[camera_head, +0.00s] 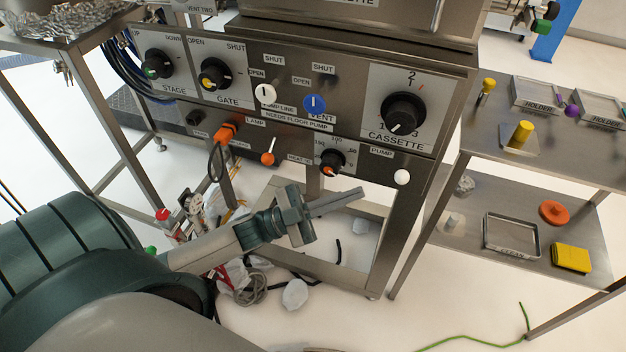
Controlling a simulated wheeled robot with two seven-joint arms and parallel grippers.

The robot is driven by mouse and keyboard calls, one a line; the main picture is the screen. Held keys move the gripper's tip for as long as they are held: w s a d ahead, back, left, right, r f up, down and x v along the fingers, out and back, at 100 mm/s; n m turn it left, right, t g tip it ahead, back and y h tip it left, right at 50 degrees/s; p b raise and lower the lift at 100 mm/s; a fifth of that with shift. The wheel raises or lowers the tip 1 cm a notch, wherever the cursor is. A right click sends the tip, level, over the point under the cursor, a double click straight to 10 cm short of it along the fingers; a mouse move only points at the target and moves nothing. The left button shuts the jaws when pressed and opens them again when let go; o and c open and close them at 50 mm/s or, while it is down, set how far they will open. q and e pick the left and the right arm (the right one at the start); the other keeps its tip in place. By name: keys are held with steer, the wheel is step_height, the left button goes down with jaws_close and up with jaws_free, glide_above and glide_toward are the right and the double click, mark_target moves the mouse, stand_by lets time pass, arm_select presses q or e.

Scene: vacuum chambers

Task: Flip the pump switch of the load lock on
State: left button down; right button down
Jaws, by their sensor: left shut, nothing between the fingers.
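The load lock's front panel (352,90) fills the upper middle of the view. A label reading PUMP (381,152) is on its lower right, and a white ball-ended switch (402,177) sticks out just below and right of it. Whether the switch is up or down is hard to tell. My left gripper (358,194) reaches in from the lower left. Its fingers are shut with nothing between them. In the picture they point right, left of and slightly below the white ball, with a visible gap. My right gripper is not in view.
The panel also carries the CASSETTE knob (403,112), a small black dial (331,161), an orange-tipped lever (268,158), a blue VENT knob (314,103) and a white knob (265,94). A steel side table (560,130) stands right. Cables (250,288) lie on the floor.

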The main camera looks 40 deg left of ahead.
arm_select(q)
steer(key=b+v, duration=0.1)
steer(key=v, duration=0.6)
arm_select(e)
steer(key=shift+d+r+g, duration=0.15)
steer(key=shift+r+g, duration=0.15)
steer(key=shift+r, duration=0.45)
arm_select(q)
steer(key=shift+s+f, duration=0.1)
steer(key=shift+f, duration=0.05)
